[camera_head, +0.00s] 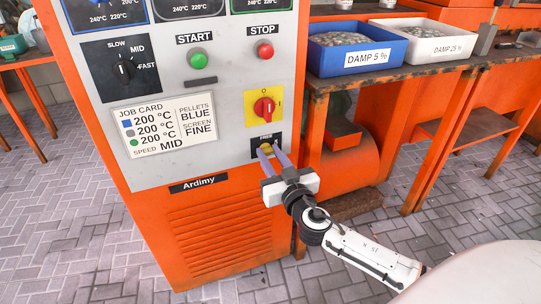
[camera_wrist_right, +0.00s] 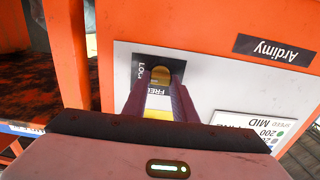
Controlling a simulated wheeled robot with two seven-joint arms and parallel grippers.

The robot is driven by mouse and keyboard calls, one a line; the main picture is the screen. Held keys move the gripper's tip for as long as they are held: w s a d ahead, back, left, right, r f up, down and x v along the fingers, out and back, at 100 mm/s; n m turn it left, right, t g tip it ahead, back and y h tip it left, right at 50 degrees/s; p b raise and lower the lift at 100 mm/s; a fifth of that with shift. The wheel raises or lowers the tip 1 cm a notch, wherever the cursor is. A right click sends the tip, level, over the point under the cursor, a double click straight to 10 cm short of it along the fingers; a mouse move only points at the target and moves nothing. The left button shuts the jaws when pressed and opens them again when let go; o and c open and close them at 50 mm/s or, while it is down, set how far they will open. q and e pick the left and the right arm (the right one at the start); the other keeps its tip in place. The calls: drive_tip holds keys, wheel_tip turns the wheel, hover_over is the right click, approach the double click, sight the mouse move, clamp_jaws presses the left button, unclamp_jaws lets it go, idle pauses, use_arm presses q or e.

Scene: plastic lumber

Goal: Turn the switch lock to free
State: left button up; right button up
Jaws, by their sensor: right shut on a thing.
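The switch lock (camera_head: 266,148) is a small black plate with a brass round part, low on the right of the machine's grey panel. The word FREE stands at its top in the head view. In the right wrist view the brass part (camera_wrist_right: 160,73) shows between the fingertips, with part of the word LOCK beside it and FREE nearer the gripper. My right gripper (camera_head: 270,152) reaches the lock from below right and is shut on its brass part. The fingers hide much of the lock, so I cannot tell which word it points to. My left gripper is not in view.
Just above the lock is a red rotary switch (camera_head: 264,107) on a yellow plate. Green START (camera_head: 198,61) and red STOP (camera_head: 264,51) buttons are higher. A job card (camera_head: 163,124) is left of the lock. A bench with blue (camera_head: 355,60) and white (camera_head: 428,48) bins stands right.

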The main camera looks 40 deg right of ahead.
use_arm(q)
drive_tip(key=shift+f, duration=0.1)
use_arm(e)
drive_tip(key=shift+n, duration=0.3)
drive_tip(key=n, duration=0.2)
drive_tip(key=shift+n, duration=0.3)
drive_tip(key=n, duration=0.4)
drive_tip(key=shift+a+n, duration=0.1)
drive_tip(key=shift+n, duration=0.2)
drive_tip(key=n, duration=0.4)
drive_tip(key=shift+n, duration=0.3)
drive_tip(key=shift+n+p, duration=0.35)
drive_tip(key=shift+n, duration=0.55)
drive_tip(key=shift+f+n, duration=0.1)
drive_tip(key=shift+n, duration=0.9)
use_arm(q)
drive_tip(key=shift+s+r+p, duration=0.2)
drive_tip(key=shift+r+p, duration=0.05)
drive_tip(key=shift+p, duration=0.05)
use_arm(e)
drive_tip(key=shift+n, duration=0.9)
